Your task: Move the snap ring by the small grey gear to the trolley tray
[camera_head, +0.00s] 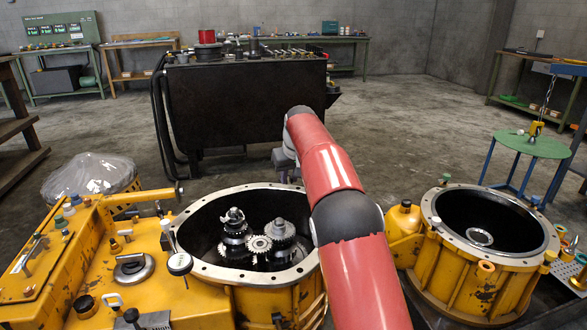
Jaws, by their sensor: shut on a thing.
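My gripper (284,168) is partly in view beyond my red arm, above the far rim of the left yellow housing. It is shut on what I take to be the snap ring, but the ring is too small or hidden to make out. The small grey gear (259,244) sits inside the left housing between two gear stacks. The black trolley (245,105) stands behind the housings, well beyond my gripper. Its top tray is cluttered with parts and tools, and its surface is hard to make out.
The left yellow housing (222,267) is open, with upright gear shafts inside. The right yellow housing (464,269) is open, with a ring-shaped part at its bottom. A green round table (528,146) stands at the right. Bare floor lies between the housings and the trolley.

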